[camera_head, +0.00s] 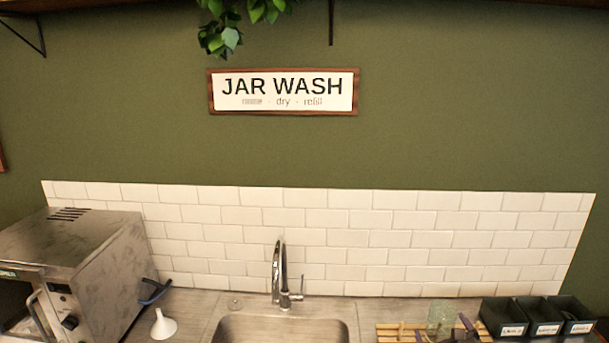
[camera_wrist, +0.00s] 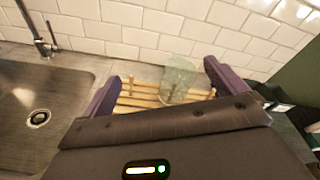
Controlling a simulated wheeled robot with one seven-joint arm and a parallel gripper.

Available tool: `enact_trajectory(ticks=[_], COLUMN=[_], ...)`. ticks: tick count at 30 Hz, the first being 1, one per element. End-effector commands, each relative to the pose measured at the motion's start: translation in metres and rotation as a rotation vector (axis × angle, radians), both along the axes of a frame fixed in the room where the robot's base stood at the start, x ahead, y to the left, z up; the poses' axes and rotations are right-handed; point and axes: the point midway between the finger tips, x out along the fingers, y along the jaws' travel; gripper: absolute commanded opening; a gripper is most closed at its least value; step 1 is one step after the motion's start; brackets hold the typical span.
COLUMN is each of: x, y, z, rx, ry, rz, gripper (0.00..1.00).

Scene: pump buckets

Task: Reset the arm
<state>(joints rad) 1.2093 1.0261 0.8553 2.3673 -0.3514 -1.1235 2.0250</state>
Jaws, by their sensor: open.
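My gripper (camera_wrist: 163,72) is open, with its two purple fingers spread wide in the wrist view. Its fingertips also show at the bottom edge of the head view (camera_head: 443,328), in front of a wooden slatted rack. A clear greenish glass jar (camera_wrist: 178,78) stands upright on the rack (camera_wrist: 137,96). In the wrist view the jar appears between the fingers but beyond them, and nothing is held. The jar (camera_head: 440,313) also shows in the head view, partly behind my gripper. Most of my arm is out of view.
A sink (camera_head: 280,328) with a chrome faucet (camera_head: 277,275) lies left of the rack. Dark labelled bins (camera_head: 545,318) stand to its right. A metal oven (camera_head: 75,270) and a white funnel (camera_head: 163,325) are at the left. A tiled wall (camera_head: 340,225) closes the back.

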Motion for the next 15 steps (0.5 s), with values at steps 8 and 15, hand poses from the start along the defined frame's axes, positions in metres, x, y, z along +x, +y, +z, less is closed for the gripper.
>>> enact_trajectory(ticks=[8, 15], x=[-0.007, -0.042], y=[0.069, 0.12], z=[-0.048, -0.082], rx=[-0.454, -0.994], ry=[0.269, 0.493], rz=[0.32, 0.724], gripper=[0.97, 0.97])
